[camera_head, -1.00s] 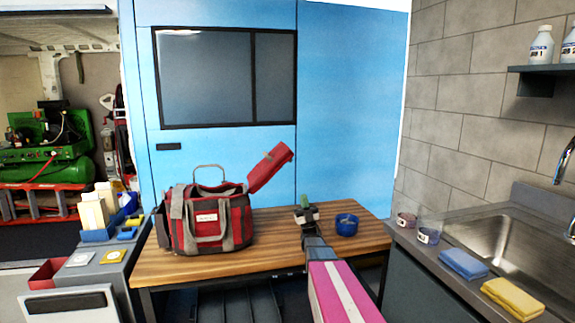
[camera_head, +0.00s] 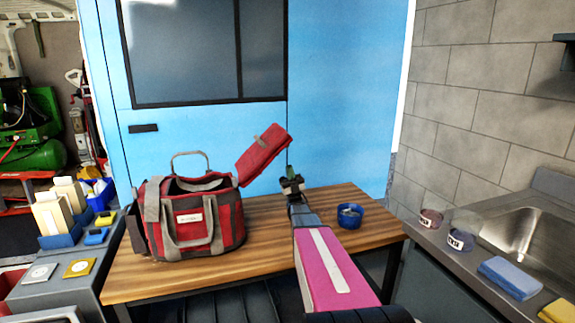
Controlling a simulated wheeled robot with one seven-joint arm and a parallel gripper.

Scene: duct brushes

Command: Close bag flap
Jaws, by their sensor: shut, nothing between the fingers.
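A red and grey bag (camera_head: 191,222) stands upright on the left part of the wooden table. Its red flap (camera_head: 264,154) is raised and tilts up to the right from the bag's right side, with a grey tab near its upper end. The bag's top is open, but its inside is mostly hidden. My gripper (camera_head: 290,179) is shut and empty. In the picture it is just right of the flap and slightly below its upper end, apart from it.
A blue bowl (camera_head: 349,216) sits on the wooden table (camera_head: 268,262) right of my gripper. A sink counter with a blue sponge (camera_head: 509,277) is at the right. A grey side bench with boxes and cards is at the left. A blue wall stands behind.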

